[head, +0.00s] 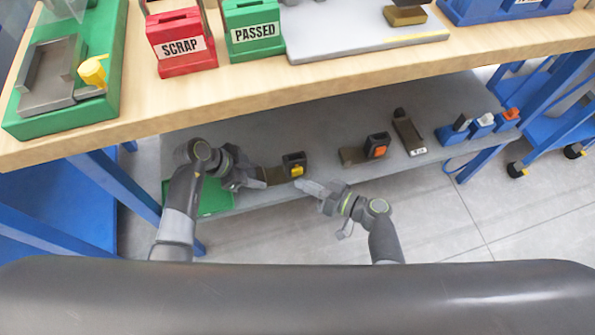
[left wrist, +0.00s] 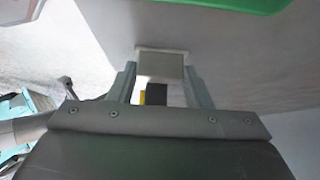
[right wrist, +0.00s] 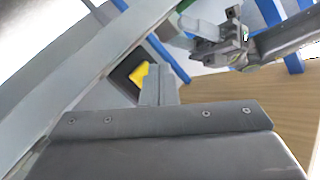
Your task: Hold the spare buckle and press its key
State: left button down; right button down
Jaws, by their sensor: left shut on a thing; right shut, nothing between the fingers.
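The buckle (head: 293,160) held in my left gripper is a dark housing with a yellow key (head: 297,170) on its front and a brown stem. My left gripper (head: 262,178) is shut on that stem at the shelf's front edge. In the left wrist view, a pale plate-like piece (left wrist: 160,66) sits between the fingers. My right gripper (head: 304,187) is shut and empty, its tips just below and close to the yellow key. In the right wrist view the fingertips (right wrist: 160,85) are beside the yellow key (right wrist: 138,74); contact cannot be told.
On the grey lower shelf (head: 335,178), a second buckle with an orange key (head: 376,147) lies to the right, then a dark brown piece (head: 407,131) and blue holders (head: 481,127). A green tray (head: 216,200) is under my left arm. The wooden tabletop (head: 130,115) overhangs the shelf.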

jog(key=shift+s, duration=0.1)
jog(key=s, duration=0.2)
jog(key=s+d, duration=0.1)
jog(key=s, duration=0.1)
jog(key=shift+s+d, duration=0.2)
jog(key=shift+s, duration=0.1)
dwell(0.5)
pick_arm(q)
jog(key=c, duration=0.7)
grip_release()
jog(key=shift+o, duration=0.2)
